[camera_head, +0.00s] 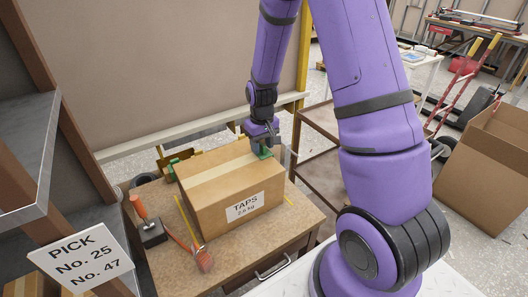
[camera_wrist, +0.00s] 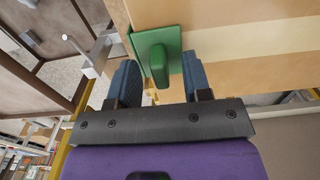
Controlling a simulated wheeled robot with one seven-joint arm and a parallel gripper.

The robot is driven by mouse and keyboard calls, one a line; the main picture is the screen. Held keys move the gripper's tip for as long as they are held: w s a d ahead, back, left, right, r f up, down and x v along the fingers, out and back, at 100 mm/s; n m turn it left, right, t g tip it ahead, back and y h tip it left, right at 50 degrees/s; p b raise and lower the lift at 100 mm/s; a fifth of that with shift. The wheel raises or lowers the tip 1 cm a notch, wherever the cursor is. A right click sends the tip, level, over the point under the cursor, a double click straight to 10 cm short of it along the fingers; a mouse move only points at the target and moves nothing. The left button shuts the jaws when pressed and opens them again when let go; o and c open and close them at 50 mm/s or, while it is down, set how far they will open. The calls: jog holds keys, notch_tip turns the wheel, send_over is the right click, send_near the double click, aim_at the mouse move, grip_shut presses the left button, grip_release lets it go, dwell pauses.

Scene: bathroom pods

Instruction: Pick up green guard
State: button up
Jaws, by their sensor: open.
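A green guard (camera_head: 265,153) sits at the right rear corner of the cardboard box (camera_head: 225,190), partly hidden by my gripper (camera_head: 262,138) in the head view. In the wrist view the guard (camera_wrist: 155,52) is a green plate with a raised block, against the box's edge. My gripper (camera_wrist: 160,78) is open there, with one blue-grey finger on each side of the raised block. I cannot tell whether the fingers touch it. A second green piece (camera_head: 173,167) shows at the box's left rear edge.
The box, labelled TAPS, stands on a wooden-topped cart (camera_head: 165,260). A mallet (camera_head: 150,228) and an orange-red brush-like tool (camera_head: 203,258) lie left of the box. A grey shelf (camera_head: 30,165) stands at left, and an open carton (camera_head: 490,165) at right.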

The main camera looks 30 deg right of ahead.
aim_at(262, 144)
jog(key=shift+f, duration=0.3)
jog(key=shift+c, duration=0.4)
grip_shut()
notch_tip(262, 144, up, 17)
dwell(0.9)
